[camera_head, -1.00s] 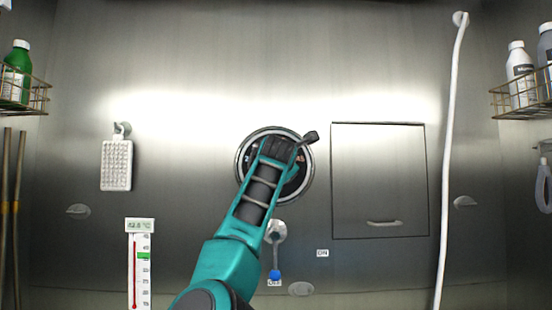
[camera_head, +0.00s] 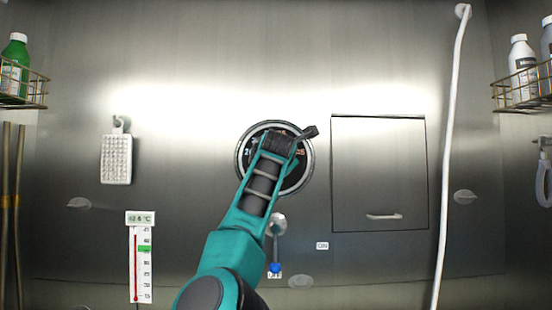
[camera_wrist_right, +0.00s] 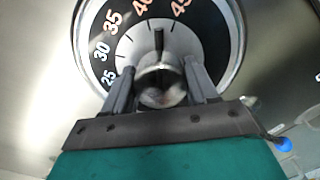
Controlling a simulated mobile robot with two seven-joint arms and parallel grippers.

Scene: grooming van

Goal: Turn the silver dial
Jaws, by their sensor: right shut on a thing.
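The silver dial (camera_wrist_right: 159,85) is at the centre of a round black scale plate (camera_wrist_right: 108,25) with a silver rim, on the metal wall. In the right wrist view, my right gripper (camera_wrist_right: 163,88) has a finger on each side of the dial's knob and is shut on it. A dark pointer line on the dial points up, between 35 and 45 on the scale. In the head view the scale plate (camera_head: 303,172) shows behind my right gripper (camera_head: 280,142), which hides the dial there. My left gripper is not in view.
A thermometer (camera_head: 141,262) reading about 42 °C hangs at lower left. A blue-tipped lever (camera_head: 275,267) sits below the plate, near an ON label (camera_head: 322,246). A cabinet door (camera_head: 380,175) and white hose (camera_head: 451,150) are at right; a white brush (camera_head: 116,160) hangs left.

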